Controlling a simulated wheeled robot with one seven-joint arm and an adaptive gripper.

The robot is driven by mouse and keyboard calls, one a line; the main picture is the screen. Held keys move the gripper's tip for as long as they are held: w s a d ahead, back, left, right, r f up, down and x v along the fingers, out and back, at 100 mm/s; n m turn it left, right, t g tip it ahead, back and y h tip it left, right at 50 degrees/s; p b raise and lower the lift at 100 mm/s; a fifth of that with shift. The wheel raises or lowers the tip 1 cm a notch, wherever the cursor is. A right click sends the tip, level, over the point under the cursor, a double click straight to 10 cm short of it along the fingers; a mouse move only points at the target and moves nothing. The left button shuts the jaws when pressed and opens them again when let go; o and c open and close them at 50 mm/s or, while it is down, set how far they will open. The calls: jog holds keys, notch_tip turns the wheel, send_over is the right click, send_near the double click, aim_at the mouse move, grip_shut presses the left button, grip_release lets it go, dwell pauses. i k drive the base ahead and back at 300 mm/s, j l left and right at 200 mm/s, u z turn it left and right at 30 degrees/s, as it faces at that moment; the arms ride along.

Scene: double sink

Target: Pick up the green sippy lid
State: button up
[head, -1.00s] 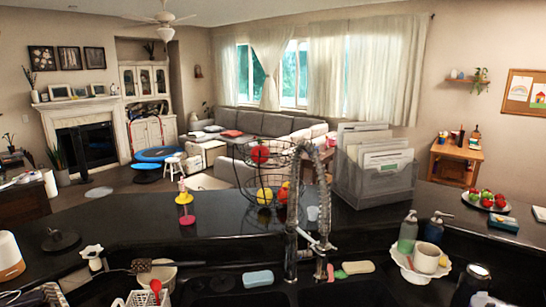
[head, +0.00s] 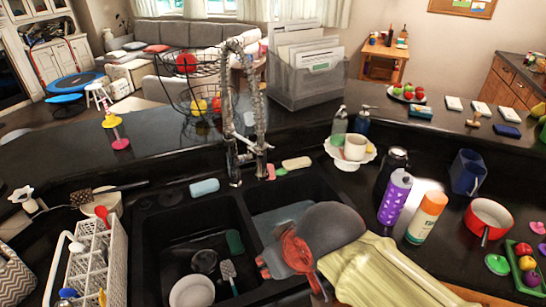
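A small round green lid (head: 497,264) lies on the dark counter at the far right, near the front. It looks like the green sippy lid, but its details are too small to tell. It lies below the red pot and just left of a green tray. I do not see my gripper in the head view, so its position and opening cannot be seen.
A green tray (head: 524,282) of colourful pieces and a red pot (head: 488,216) stand near the lid. A purple bottle (head: 395,197), an orange-capped bottle (head: 427,217) and a yellow cloth (head: 385,277) are to the left. A double sink (head: 187,216) is farther left.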

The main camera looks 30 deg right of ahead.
aim_at(498, 264)
jog(key=z, duration=2.95)
jog(key=i+l+u, duration=0.1)
jog(key=l, duration=0.3)
jog(key=i+l+u, duration=0.15)
jog(key=l, duration=0.3)
jog(key=i+l+u, duration=0.1)
jog(key=l, duration=0.3)
jog(key=i+l+u, duration=0.15)
jog(key=l, duration=0.35)
jog(key=i+l+u, duration=0.1)
jog(key=l, duration=0.35)
jog(key=i+l+u, duration=0.15)
jog(key=l, duration=0.3)
